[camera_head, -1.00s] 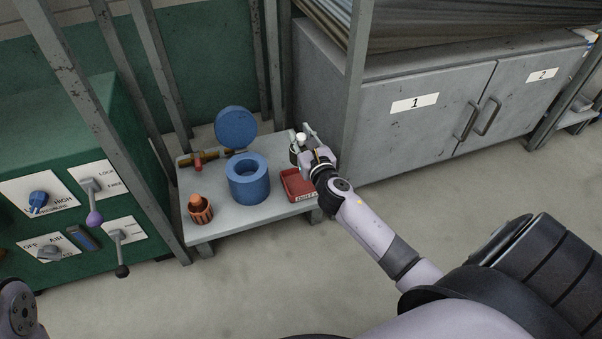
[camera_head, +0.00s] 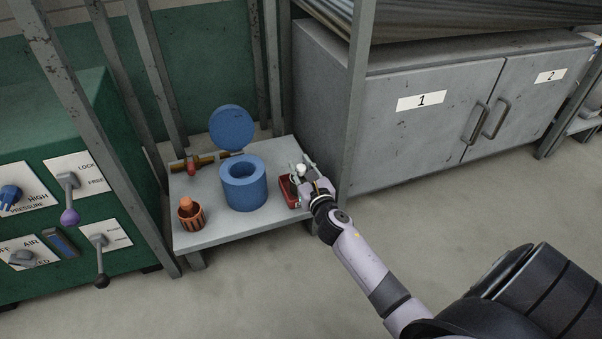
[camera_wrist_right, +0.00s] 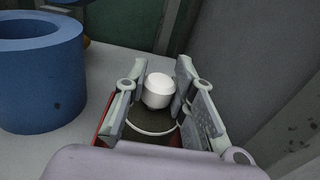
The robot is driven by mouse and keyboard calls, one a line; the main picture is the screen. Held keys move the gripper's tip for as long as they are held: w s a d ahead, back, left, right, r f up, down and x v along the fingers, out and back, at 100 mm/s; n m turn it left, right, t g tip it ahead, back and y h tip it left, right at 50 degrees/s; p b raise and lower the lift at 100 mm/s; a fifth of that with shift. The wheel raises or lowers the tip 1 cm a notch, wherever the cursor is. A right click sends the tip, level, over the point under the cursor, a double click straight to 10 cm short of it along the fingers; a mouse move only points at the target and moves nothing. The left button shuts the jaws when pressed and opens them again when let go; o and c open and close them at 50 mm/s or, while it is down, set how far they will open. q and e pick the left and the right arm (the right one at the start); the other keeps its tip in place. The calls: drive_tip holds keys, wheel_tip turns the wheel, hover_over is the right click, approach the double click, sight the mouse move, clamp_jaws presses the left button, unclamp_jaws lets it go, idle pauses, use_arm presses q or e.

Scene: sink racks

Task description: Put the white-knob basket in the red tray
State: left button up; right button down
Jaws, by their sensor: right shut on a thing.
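The white-knob basket shows mostly as its round white knob (camera_head: 301,168). In the right wrist view the white knob (camera_wrist_right: 158,90) stands between the fingers, above a dark basket body with a pale rim. My right gripper (camera_head: 306,170) is shut on the basket. The red tray (camera_head: 288,192) lies under and to the left of the gripper, partly hidden by it. A strip of the red tray (camera_wrist_right: 104,122) shows beside the left finger in the wrist view. The basket is over the tray area; whether it touches the tray floor is hidden. My left gripper is out of view.
A blue cylindrical pot (camera_head: 243,185) stands left of the tray, its round blue lid (camera_head: 232,128) raised behind it. An orange basket (camera_head: 191,216) stands at the bench's front left. A grey post (camera_head: 357,100) and cabinet (camera_head: 415,130) are close on the right.

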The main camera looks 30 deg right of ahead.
drive_tip(key=shift+r, duration=0.1)
drive_tip(key=shift+f, duration=0.2)
drive_tip(key=c, duration=1.3)
unclamp_jaws()
drive_tip(key=shift+c, duration=0.2)
drive_tip(key=shift+r, duration=0.2)
